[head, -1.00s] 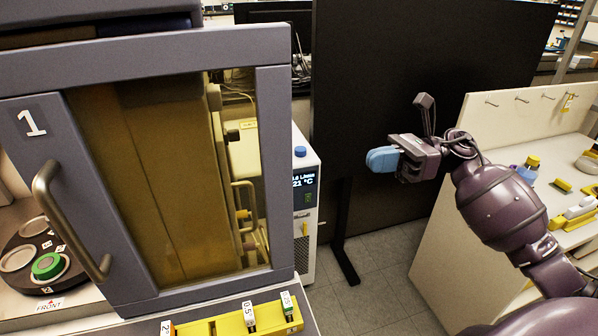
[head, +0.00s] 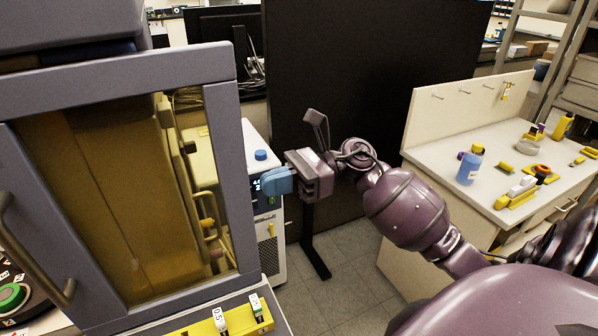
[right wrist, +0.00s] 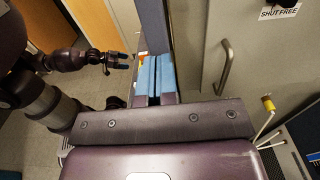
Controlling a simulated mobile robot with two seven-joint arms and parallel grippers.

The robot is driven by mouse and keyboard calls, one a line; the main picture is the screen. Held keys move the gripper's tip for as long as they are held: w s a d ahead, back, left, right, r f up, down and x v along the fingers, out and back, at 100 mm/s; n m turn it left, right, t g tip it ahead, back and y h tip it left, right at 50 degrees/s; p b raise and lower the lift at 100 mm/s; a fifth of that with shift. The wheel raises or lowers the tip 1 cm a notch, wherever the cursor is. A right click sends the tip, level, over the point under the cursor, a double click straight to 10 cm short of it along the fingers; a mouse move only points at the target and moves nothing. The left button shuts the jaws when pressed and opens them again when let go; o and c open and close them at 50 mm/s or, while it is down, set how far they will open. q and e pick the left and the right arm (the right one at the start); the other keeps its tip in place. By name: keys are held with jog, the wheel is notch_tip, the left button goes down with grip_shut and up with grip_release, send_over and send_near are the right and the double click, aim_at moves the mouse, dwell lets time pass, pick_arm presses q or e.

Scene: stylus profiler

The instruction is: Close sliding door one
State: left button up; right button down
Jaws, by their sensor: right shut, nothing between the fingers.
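Sliding door one has a grey frame (head: 246,170) around an amber pane (head: 110,190). Its bar handle (head: 30,250) is at the left, partly cut off by the picture edge. My right gripper (head: 277,181) is just right of the frame's right edge in the head view, its blue fingers shut and empty, pointing left. I cannot tell whether they touch the frame. In the right wrist view the shut blue fingers (right wrist: 155,75) show below a grey upright bar. A small gripper (right wrist: 118,62), apparently my left, shows at the left there; its fingers are too small to judge.
In the right wrist view, a grey panel with a bar handle (right wrist: 224,68) stands right of my fingers. A white unit with a display (head: 264,240) is behind my gripper. A yellow strip (head: 235,318) lies below the door. A bench (head: 420,150) stands right, with floor between.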

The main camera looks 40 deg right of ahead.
aim_at(211, 201)
jog(key=shift+x, duration=1)
jog(key=x, duration=0.8)
jog(key=shift+a, duration=0.4)
jog(key=shift+b, duration=0.3)
